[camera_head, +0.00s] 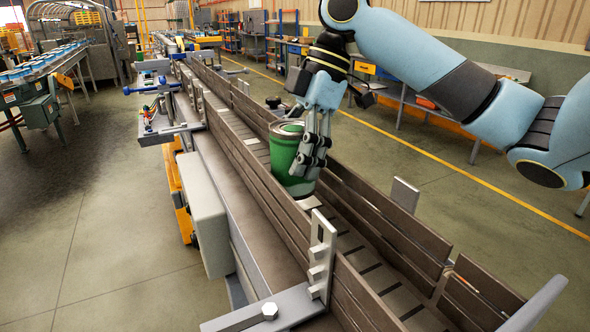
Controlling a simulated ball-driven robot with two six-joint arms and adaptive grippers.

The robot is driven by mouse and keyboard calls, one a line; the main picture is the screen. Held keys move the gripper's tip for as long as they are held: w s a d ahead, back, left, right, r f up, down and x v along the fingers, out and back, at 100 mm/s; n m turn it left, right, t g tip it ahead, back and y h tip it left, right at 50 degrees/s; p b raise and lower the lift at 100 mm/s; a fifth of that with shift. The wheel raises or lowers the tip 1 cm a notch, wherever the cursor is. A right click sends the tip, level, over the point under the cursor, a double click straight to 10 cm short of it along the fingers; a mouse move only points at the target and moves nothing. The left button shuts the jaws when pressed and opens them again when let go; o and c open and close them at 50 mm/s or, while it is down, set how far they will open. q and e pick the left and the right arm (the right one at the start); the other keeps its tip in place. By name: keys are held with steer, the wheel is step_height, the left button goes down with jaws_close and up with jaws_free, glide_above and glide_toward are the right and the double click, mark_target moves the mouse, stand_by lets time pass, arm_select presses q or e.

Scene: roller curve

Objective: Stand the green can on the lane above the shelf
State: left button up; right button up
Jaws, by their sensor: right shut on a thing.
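The green can (284,152) is upright in the lane (372,262), between its wooden side rails. I cannot tell whether the can's base touches the lane floor. My left gripper is not in view. I cannot make out for certain which part is the shelf.
The near wooden rail (245,165) and far rail (385,212) wall the lane. A metal bracket (322,250) stands up at the near rail. A side ledge with small parts (160,115) juts out left.

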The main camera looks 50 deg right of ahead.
mark_target(295, 178)
steer(key=shift+a+f, duration=0.1)
steer(key=shift+f, duration=0.15)
steer(key=shift+s+f, duration=0.2)
steer(key=shift+f, duration=0.1)
step_height(295, 178, down, 3)
steer(key=shift+r+b, duration=0.1)
steer(key=shift+b, duration=1.15)
steer(key=shift+w+f+b, duration=0.1)
steer(key=shift+f+b, duration=0.2)
steer(key=shift+r, duration=0.1)
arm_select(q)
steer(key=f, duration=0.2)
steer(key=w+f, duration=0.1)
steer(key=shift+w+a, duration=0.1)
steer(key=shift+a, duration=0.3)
arm_select(e)
steer(key=shift+r, duration=0.1)
steer(key=o, duration=1.4)
steer(key=shift+c, duration=0.2)
